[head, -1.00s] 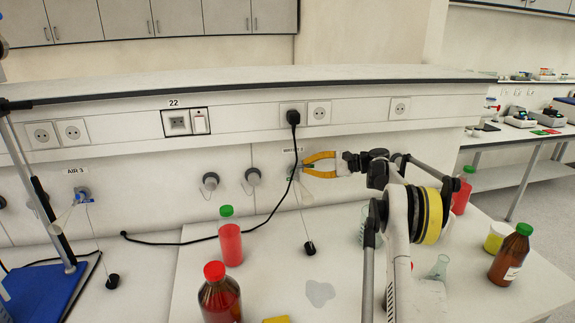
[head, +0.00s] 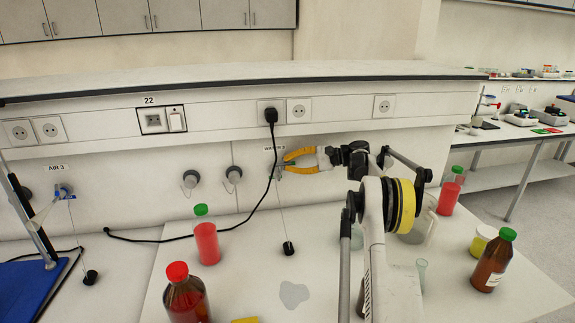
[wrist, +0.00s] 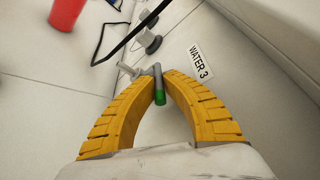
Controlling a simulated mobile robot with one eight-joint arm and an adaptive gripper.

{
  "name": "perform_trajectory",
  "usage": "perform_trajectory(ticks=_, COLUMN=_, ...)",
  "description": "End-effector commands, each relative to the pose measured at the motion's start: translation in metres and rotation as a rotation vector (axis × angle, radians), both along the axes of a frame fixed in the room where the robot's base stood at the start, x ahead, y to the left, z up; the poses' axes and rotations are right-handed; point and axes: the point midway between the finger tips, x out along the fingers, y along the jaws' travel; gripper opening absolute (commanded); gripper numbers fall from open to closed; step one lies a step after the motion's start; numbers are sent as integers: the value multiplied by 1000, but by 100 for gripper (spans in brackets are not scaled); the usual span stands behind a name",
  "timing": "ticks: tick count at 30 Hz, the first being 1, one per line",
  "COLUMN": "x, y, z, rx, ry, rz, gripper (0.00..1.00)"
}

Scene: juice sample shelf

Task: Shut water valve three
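Water valve three (wrist: 128,70) is a small grey wall tap beside the "WATER 3" label (wrist: 200,62). Its grey handle with a green end (wrist: 160,97) lies between my yellow fingers in the wrist view. My gripper (wrist: 158,74) has its fingertips drawn in close on both sides of the handle and appears shut on it. In the head view my gripper (head: 284,164) reaches the wall from the right, just under the label, and the valve is mostly hidden behind the fingers.
A black cable (head: 270,165) hangs from a socket just left of my gripper. Two grey wall knobs (head: 190,178) are further left. A green-capped red bottle (head: 207,242), a red-capped bottle (head: 187,300) and a brown bottle (head: 493,262) stand on the bench.

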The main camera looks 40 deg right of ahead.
Motion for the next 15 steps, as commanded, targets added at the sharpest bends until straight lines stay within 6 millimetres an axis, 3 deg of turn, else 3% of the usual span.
perform_trajectory(ticks=10, x=-1, y=-1, z=0, rx=0, ry=0, rz=1, gripper=19)
perform_trajectory(ticks=15, x=-13, y=-16, z=4, rx=0, ry=1, rz=-2, gripper=19)
